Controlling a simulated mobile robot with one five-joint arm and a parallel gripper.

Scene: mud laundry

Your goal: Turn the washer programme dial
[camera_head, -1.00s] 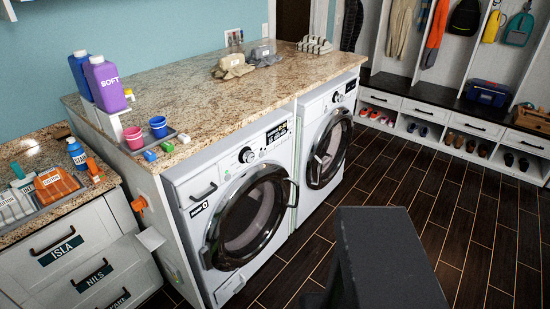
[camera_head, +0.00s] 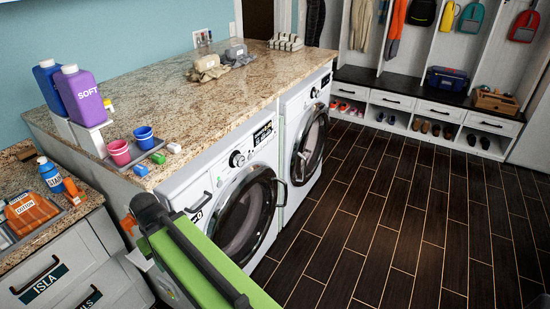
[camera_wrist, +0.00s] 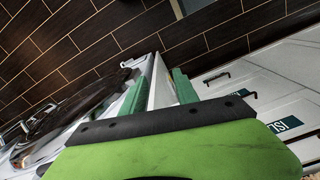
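The programme dial (camera_head: 237,158) is a round dark-and-silver knob on the white control panel of the nearer washer (camera_head: 207,181). In the head view it is uncovered, between the drawer handle and the display. My green and black arm reaches up from the bottom edge to the washer's left front corner, left of and below the dial, apart from it. In the wrist view my gripper (camera_wrist: 158,88) has two green fingers spread apart, with a white panel edge showing between or behind them. I cannot make out the dial in the wrist view.
A second white machine (camera_head: 305,140) with its own dial stands to the right. The granite counter (camera_head: 215,100) above holds bottles, cups and small coloured blocks. White drawers (camera_head: 50,270) stand at left, close to my arm. The dark floor (camera_head: 400,210) at right is clear.

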